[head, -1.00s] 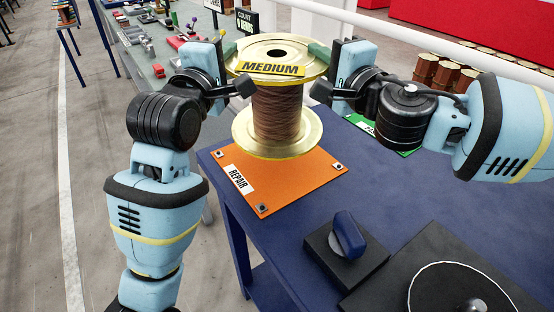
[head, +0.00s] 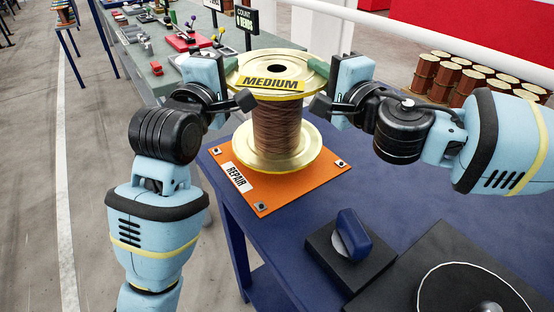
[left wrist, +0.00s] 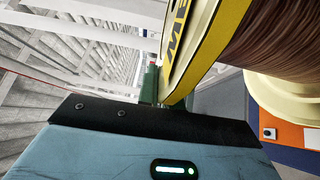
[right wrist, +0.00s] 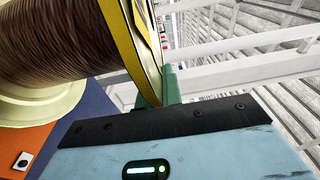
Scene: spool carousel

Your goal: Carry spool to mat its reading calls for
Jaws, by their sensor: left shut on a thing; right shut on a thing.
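A brass-coloured spool (head: 276,130) wound with brown wire is upright between my grippers. A yellow label on its top flange reads MEDIUM. My left gripper (head: 231,68) is shut on the left side of the top flange, and my right gripper (head: 318,68) is shut on the right side. Both wrist views show the flange (left wrist: 190,50) (right wrist: 128,40) at the green finger pads. The spool's lower flange is over the orange mat (head: 262,196) labelled REPAIR. I cannot tell whether it touches the mat. A sign behind (head: 246,19) reads COUNT 0 BENDS.
The mat lies at the left corner of a blue table (head: 290,245). A dark block with a blue knob (head: 351,233) and a dark turntable (head: 430,290) stand in front. A grey bench (head: 150,75) and several brown spools (head: 455,80) are behind.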

